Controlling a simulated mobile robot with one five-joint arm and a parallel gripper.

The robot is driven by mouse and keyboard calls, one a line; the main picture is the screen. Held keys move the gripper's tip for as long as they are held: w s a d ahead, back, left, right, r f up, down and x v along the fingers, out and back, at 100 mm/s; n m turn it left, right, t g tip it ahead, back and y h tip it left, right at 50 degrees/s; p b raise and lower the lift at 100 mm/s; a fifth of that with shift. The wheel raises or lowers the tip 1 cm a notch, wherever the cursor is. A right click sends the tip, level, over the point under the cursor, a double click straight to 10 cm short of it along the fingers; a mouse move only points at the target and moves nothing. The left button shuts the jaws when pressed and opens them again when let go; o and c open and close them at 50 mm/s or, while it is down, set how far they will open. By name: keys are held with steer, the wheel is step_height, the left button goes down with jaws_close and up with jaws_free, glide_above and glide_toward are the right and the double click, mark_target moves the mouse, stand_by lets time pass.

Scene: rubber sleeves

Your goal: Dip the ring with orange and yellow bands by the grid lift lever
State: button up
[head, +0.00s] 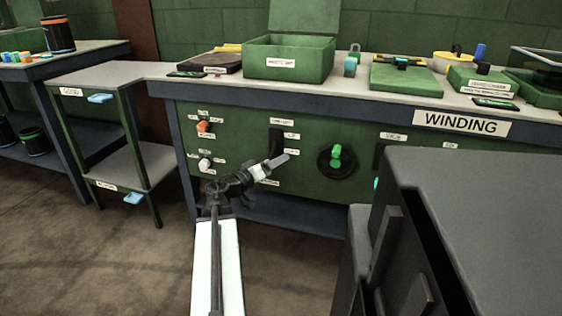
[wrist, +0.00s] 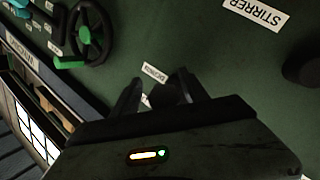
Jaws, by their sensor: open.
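My gripper (head: 283,160) is in front of the green panel of the winding bench, beside a black upright lever plate (head: 275,138). In the wrist view my gripper (wrist: 160,88) is open, its two dark fingers pointing at the panel. A dark shape shows between the fingers; I cannot tell whether it is the lever. The labels near the plate are too small to read, so I cannot confirm the grid lift lever. Small coloured pieces (head: 14,57) lie on the left table; I cannot make out a ring with orange and yellow bands.
The panel also has a black wheel with a green knob (head: 337,158), an orange knob (head: 203,127) and a white knob (head: 205,164). A green open box (head: 287,67) stands on the bench. A "STIRRER" label (wrist: 256,14) shows in the wrist view. A two-level stand (head: 95,78) is left.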

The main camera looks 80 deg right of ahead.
steer(key=shift+w+d, duration=0.15)
steer(key=shift+w, duration=0.15)
jaws_close()
steer(key=shift+s, duration=0.15)
stand_by(1.1)
